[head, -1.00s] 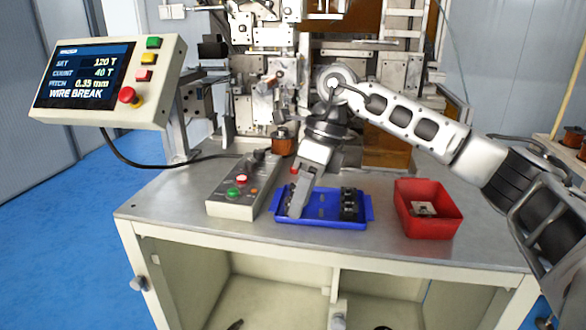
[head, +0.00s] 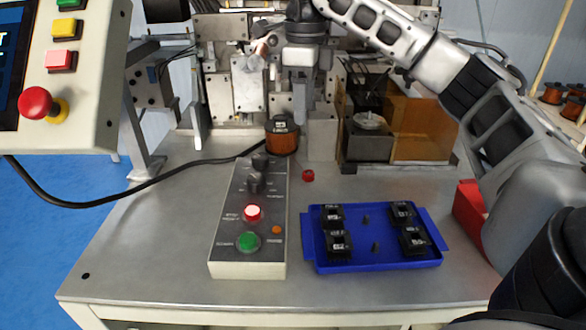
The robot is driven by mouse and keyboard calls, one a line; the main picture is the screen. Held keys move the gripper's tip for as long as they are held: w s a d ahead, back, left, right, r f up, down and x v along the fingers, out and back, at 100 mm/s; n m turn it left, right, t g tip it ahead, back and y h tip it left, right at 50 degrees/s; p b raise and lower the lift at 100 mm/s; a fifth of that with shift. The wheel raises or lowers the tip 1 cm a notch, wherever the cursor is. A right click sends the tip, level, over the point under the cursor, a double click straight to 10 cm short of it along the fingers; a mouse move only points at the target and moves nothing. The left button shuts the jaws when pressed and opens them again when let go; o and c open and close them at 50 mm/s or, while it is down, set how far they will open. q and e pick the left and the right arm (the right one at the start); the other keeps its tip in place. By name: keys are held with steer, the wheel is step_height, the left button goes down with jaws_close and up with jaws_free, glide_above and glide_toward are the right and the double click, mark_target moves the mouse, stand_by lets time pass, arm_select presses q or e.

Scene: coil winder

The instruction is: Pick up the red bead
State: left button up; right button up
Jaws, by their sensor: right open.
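The red bead (head: 308,175) is a small red piece lying on the grey metal table top (head: 150,235), right of the copper-wound coil (head: 282,138) and behind the blue tray. My right gripper (head: 303,115) points down in front of the winding machine, above and behind the bead in the picture. It is open and apart from the bead, with nothing seen in it. Its fingers are seen nearly edge-on, so the gap between them is hard to make out. My left gripper is not in view.
The blue tray (head: 378,262) holds several black parts. A control box (head: 248,268) with lit buttons stands left of the bead. A red bin (head: 468,208) is partly hidden by my right arm. The winding machine (head: 235,95) stands behind, beside an amber panel (head: 425,130).

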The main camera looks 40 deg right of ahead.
steer(key=b, duration=0.2)
glide_above(309, 172)
steer(key=a, duration=0.1)
step_height(309, 172, down, 4)
steer(key=f, duration=0.1)
step_height(309, 172, down, 3)
steer(key=shift+s+f+p, duration=0.1)
steer(key=shift+p, duration=0.45)
steer(key=shift+d+f+p, duration=0.2)
steer(key=shift+d+f, duration=0.05)
steer(key=shift+f, duration=1.25)
steer(key=shift+d+f+p, duration=0.15)
steer(key=shift+d+f, duration=0.05)
steer(key=shift+f, duration=1.25)
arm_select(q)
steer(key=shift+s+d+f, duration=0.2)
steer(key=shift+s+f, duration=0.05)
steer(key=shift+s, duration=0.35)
arm_select(e)
jaws_close()
